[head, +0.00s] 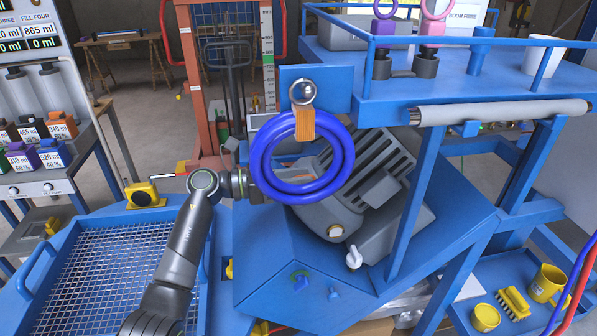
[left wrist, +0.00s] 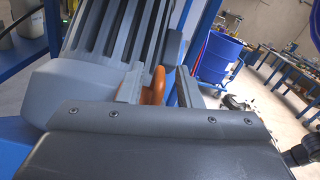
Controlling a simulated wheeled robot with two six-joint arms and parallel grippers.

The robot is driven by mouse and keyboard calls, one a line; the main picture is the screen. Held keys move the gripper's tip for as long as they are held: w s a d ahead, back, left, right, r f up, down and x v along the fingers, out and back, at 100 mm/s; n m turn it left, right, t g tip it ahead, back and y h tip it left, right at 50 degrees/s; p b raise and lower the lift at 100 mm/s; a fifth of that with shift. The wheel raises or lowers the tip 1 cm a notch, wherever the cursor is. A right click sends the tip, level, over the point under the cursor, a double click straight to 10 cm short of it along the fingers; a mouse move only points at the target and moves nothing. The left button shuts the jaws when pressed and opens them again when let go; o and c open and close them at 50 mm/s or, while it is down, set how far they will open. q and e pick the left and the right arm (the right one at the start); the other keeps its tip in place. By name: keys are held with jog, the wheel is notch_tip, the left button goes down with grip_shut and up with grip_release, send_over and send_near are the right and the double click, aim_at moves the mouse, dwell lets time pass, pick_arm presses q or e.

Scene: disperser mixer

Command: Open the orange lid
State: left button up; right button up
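The orange lid's handle (left wrist: 155,90), a rounded orange loop, shows in the left wrist view between the two fingers of my left gripper (left wrist: 158,82). The fingers are apart. The loop is close to the left finger, and a gap shows on its right. The rest of the lid is hidden behind my gripper body. In the head view my left arm reaches up to the blue hose coil, which hides the fingertips. My right gripper is in neither view.
A blue hose coil (head: 257,168) hangs from an orange strap (head: 304,124) in front of a grey motor (head: 376,200). A blue mesh-topped table (head: 33,270) stands at the left. A blue railed shelf (head: 465,85) is at upper right. A blue drum (left wrist: 217,57) stands in the wrist view's background.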

pick_arm(q)
jog(key=shift+d, duration=0.15)
jog(key=shift+c, duration=0.2)
jog(key=shift+w, duration=0.1)
grip_shut()
